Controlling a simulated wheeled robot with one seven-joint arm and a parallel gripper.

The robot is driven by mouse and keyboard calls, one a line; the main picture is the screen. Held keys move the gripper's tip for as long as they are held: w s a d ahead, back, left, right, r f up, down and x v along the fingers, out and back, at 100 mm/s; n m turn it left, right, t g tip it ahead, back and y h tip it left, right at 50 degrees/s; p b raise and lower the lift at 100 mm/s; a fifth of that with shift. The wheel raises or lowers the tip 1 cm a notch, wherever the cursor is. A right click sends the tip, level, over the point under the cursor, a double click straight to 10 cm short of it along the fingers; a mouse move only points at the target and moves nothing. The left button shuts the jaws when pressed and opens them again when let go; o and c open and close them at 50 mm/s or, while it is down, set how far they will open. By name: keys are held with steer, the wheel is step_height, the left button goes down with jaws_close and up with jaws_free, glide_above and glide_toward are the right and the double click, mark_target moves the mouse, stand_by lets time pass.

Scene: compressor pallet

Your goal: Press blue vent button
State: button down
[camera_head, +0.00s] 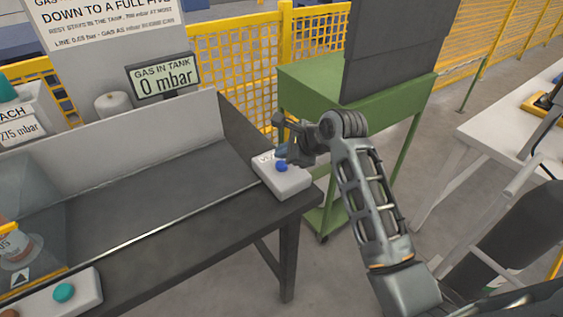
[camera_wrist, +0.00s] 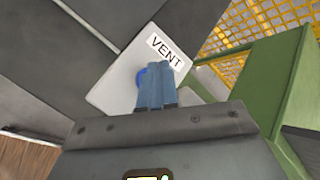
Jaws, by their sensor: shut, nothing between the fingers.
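The blue vent button (camera_head: 282,166) sits on a pale box (camera_head: 287,183) at the right end of the dark bench. In the wrist view the button (camera_wrist: 142,77) shows partly, behind my fingers, on the box (camera_wrist: 113,90) with its VENT label (camera_wrist: 166,50). My gripper (camera_head: 281,152) is shut with nothing in it, its blue fingertips close to the button. In the wrist view my gripper's fingers (camera_wrist: 155,88) lie side by side over part of the button. I cannot tell whether they touch it.
A display (camera_head: 163,78) reads gas in tank 0 mbar. A teal button (camera_head: 64,292) is on another box at the bench's near left. A green cart (camera_head: 321,85) stands behind my arm. A yellow mesh fence (camera_head: 240,50) runs behind the bench (camera_head: 150,190), whose middle is clear.

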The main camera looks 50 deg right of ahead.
mark_target(283, 167)
steer(key=shift+r+p, duration=2.4)
steer(key=shift+p, duration=0.25)
steer(key=shift+f, duration=0.1)
steer(key=shift+s+a+f, duration=0.1)
steer(key=shift+a+f, duration=0.1)
steer(key=shift+a, duration=0.05)
steer(key=s+a+f+n, duration=0.1)
steer(key=s+a, duration=0.1)
steer(key=s+a+f+n, duration=0.2)
steer(key=a, duration=0.1)
steer(key=s+a+f+n, duration=0.1)
steer(key=s+a+f, duration=0.1)
steer(key=a, duration=0.1)
steer(key=shift+n+t, duration=0.4)
steer(key=s+a+r+n+t, duration=0.1)
steer(key=s+a+n, duration=0.3)
steer(key=s, duration=0.3)
steer(key=s+a+r+n+t+h, duration=0.1)
steer(key=s+a+n, duration=0.3)
steer(key=s+n, duration=0.15)
steer(key=s+a+n+t, duration=0.1)
steer(key=s+a+n, duration=0.3)
steer(key=s, duration=0.4)
steer(key=s+a+r+n+t+y, duration=0.1)
steer(key=s+a+r+n, duration=0.1)
steer(key=s+r+n, duration=0.7)
steer(key=shift+s+r+t+y+b, duration=0.3)
steer(key=shift+r+t+y+b, duration=0.1)
steer(key=shift+r, duration=0.2)
